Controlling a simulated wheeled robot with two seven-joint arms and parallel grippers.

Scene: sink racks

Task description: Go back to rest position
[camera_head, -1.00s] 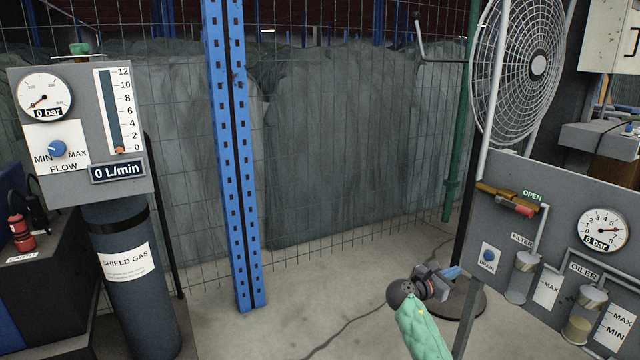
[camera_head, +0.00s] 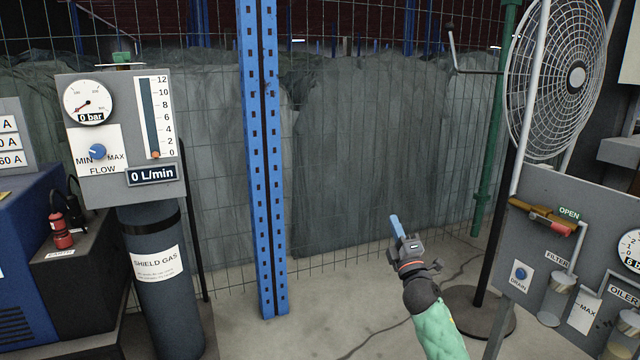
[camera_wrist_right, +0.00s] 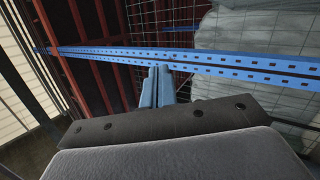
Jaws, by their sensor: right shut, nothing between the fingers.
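My right gripper (camera_head: 397,226) is in the lower middle-right of the head view, on my green-sleeved arm. Its blue fingers are together with nothing between them, pointing up. In the right wrist view the closed fingers (camera_wrist_right: 157,86) point toward the blue rack post (camera_wrist_right: 220,62), which crosses the picture. The gripper is in front of the wire fence, apart from the gas panel and the air panel. My left gripper is not in view.
A gas panel (camera_head: 122,185) with a shield gas cylinder (camera_head: 160,300) stands at left. A blue post (camera_head: 262,150) rises mid-view before the mesh fence. At right are a fan (camera_head: 572,78) and an air panel (camera_head: 545,225).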

